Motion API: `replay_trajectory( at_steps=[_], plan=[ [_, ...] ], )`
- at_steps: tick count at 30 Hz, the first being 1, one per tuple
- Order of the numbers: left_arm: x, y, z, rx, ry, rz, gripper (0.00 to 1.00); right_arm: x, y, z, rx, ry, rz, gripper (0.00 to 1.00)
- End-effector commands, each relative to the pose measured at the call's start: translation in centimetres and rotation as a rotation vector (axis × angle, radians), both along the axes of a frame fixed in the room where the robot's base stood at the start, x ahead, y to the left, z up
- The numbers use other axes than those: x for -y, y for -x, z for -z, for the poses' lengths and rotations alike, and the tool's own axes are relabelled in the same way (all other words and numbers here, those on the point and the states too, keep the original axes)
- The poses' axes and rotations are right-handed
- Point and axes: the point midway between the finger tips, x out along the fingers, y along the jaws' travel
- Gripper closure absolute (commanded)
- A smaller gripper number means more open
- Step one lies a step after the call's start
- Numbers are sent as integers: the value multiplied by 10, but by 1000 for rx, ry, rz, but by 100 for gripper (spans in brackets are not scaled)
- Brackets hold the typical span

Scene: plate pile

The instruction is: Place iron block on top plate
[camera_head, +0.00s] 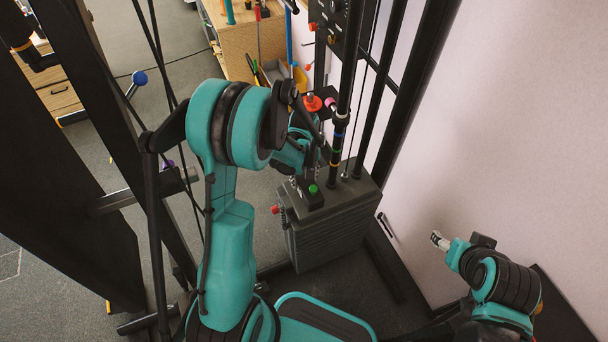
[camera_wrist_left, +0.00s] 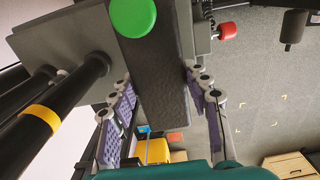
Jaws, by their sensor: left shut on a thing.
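The iron block (camera_head: 311,200) is a dark block with a round green knob. It also shows in the left wrist view (camera_wrist_left: 160,85), between my two purple-padded fingers. My left gripper (camera_head: 303,184) is shut on it, partly hidden by my own arm in the head view. The block appears at the left edge of the grey top plate (camera_head: 350,193) of the plate pile; I cannot tell whether it touches the plate. The top plate also shows in the left wrist view (camera_wrist_left: 65,38). My right gripper (camera_head: 440,241) is apart from the pile, at lower right; its jaw state is unclear.
Black upright rods (camera_head: 339,140) rise through the plate pile. A red-knobbed pin (camera_head: 275,209) sticks out of its left side. Black frame posts (camera_head: 75,150) stand at left, a pale wall (camera_head: 530,120) at right. A wooden cabinet with tools (camera_head: 240,45) stands behind.

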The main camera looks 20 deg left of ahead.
Motion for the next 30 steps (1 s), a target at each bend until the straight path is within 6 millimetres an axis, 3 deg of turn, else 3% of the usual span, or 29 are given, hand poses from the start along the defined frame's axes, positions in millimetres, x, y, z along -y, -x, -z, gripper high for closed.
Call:
replay_trajectory(
  at_steps=[6,18,19,20,21,30],
  plan=[
    [0,0,28,0,0,1,100,0,0,13,0,0,0,41],
    [0,0,32,0,0,1,100,0,0,16,0,0,0,41],
    [0,0,32,0,0,1,45,0,0,15,0,0,0,41],
    [0,0,31,0,0,1,37,0,0,14,0,0,0,41],
    [0,0,31,0,0,1,32,0,0,14,0,0,0,41],
    [0,0,30,0,0,1,32,0,0,13,0,0,0,41]
  ],
)
